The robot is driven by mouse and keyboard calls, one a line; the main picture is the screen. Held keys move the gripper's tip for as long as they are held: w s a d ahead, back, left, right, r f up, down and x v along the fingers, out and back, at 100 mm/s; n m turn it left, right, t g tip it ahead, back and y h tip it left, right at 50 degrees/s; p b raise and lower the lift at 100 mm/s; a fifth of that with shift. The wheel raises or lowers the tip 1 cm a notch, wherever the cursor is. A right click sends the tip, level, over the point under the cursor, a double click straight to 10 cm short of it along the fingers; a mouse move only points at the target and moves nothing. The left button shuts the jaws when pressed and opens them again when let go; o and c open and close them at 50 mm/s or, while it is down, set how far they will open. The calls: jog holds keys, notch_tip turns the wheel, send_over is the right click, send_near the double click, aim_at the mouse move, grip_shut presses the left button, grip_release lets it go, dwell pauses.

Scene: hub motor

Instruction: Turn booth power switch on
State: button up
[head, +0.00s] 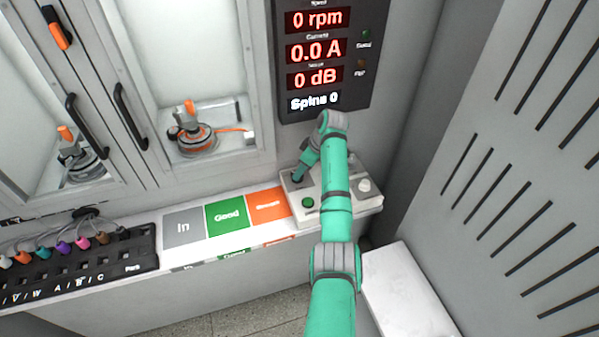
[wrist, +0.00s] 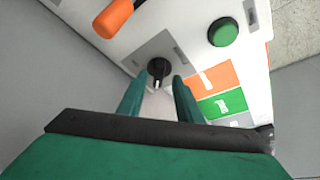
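A black rotary switch (wrist: 159,68) on a grey plate shows in the wrist view, with a white mark pointing down the picture. I take it for the booth power switch; its label is not readable. It sits on the pale control box (head: 337,203) below the display. My gripper (wrist: 160,80) is open, with one teal finger on each side of the switch near its front. I cannot tell whether the fingers touch it. In the head view my gripper (head: 300,172) reaches down to the box's left rear corner, and my arm hides the middle of the box.
A green button (wrist: 223,32) and an orange handle (wrist: 113,18) are close to the switch. The display (head: 318,50) reads 0 rpm, 0.0 A, 0 dB and Spins 0. The orange mat (head: 268,204) lies left of the box. A slotted wall (head: 500,150) stands at right.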

jog(key=shift+x, duration=1)
jog(key=shift+w, duration=0.15)
grip_shut()
